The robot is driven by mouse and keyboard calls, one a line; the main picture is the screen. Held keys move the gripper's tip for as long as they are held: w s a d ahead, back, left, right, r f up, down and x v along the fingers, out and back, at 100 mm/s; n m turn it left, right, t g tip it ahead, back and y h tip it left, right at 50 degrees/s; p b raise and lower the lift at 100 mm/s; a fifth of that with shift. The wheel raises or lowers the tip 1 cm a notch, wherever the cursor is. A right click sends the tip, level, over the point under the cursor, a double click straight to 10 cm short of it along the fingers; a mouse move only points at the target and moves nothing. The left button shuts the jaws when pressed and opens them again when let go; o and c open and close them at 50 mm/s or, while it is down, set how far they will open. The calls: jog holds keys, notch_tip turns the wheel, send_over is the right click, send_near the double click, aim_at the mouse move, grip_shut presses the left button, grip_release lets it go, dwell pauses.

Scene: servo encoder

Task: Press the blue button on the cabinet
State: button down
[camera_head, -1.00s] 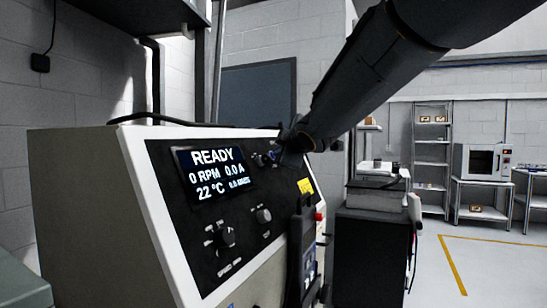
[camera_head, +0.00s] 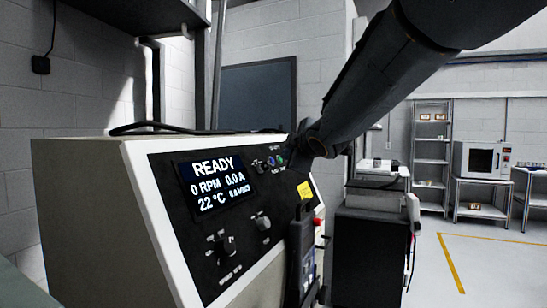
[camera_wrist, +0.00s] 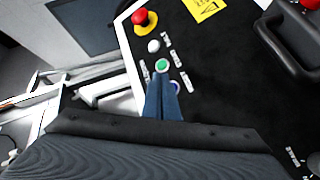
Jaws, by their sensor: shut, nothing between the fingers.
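The cabinet (camera_head: 90,190) stands at the left with a sloped black control panel. In the head view a small blue button (camera_head: 271,161) shows on the panel's upper part, beside a green button (camera_head: 279,160). In the wrist view the green button (camera_wrist: 162,65) is just beyond the fingertips, and a bluish-purple ring (camera_wrist: 175,87), likely the blue button's edge, is mostly hidden by the fingers. My gripper (camera_wrist: 162,79) is shut and empty, its tips over the panel by that ring. Contact cannot be told. In the head view my gripper (camera_head: 298,146) is dark at the panel's upper right edge.
A white button (camera_wrist: 153,46) and a red emergency stop (camera_wrist: 140,17) lie beyond the green button. A lit display (camera_head: 213,184) and knobs (camera_head: 228,245) are on the panel. A black handle (camera_head: 303,245) projects from it. Open floor (camera_head: 490,270) lies right.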

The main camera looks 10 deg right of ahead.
jog(key=shift+s+d+r+p, duration=0.55)
jog(key=shift+d+p, duration=0.25)
jog(key=shift+p, duration=0.3)
jog(key=shift+s+d+r+p, duration=0.4)
jog(key=shift+s+d+p, duration=0.35)
jog(key=shift+p, duration=0.3)
jog(key=shift+w, duration=0.1)
